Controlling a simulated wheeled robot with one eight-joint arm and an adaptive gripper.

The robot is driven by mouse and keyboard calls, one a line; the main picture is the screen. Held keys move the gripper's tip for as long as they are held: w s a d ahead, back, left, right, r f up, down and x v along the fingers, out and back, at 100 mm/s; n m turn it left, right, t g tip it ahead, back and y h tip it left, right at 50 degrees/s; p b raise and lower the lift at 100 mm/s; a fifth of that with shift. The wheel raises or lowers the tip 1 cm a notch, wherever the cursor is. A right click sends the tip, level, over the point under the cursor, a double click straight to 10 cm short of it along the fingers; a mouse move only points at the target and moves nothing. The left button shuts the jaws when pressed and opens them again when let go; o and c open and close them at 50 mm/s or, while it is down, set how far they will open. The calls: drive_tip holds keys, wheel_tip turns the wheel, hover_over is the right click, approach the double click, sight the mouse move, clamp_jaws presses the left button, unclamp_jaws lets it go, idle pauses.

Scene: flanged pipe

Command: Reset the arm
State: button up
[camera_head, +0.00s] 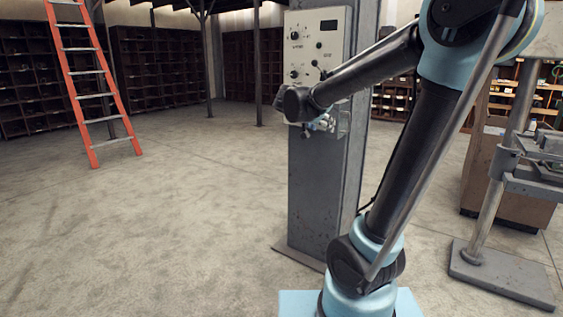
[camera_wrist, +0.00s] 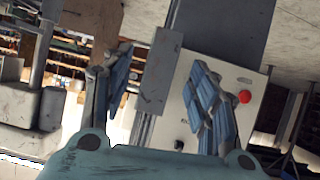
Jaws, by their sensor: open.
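My arm fills the right of the head view, bent over in front of a grey post. My gripper (camera_wrist: 162,72) shows in the wrist view with its two blue-padded fingers spread apart and nothing held between them. In the head view the gripper (camera_head: 325,122) is small and partly hidden by my arm, close in front of the post. A pale control panel (camera_head: 312,38) with dark knobs is on the post above it. In the wrist view the panel (camera_wrist: 180,125) lies behind the right finger, with a red button (camera_wrist: 245,97). I cannot tell whether the fingers touch anything.
The grey post (camera_head: 312,195) stands on the floor beside my arm. A metal stand (camera_head: 500,272) with a clamp-like fixture is at the right. An orange ladder (camera_head: 90,75) and dark shelves (camera_head: 160,70) are at the back left. The left floor is clear.

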drive_tip(key=s+d+f+n+g+y, duration=0.1)
drive_tip(key=s+d+f+n+g, duration=0.1)
drive_tip(key=s+d+f, duration=0.5)
drive_tip(key=s+d+f+n+g+y, duration=0.1)
drive_tip(key=s+f+g+y, duration=0.3)
drive_tip(key=s, duration=0.7)
drive_tip(key=s+a+f+n+g+y, duration=0.1)
drive_tip(key=s+a+f+n, duration=0.3)
drive_tip(key=s+f, duration=0.9)
drive_tip(key=shift+s+a+f+g+y, duration=0.25)
drive_tip(key=shift+s+y, duration=0.55)
drive_tip(key=shift+s, duration=0.4)
drive_tip(key=shift+w+f, duration=0.2)
drive_tip(key=shift+w, duration=0.25)
drive_tip(key=shift+d, duration=0.1)
drive_tip(key=shift+c, duration=0.3)
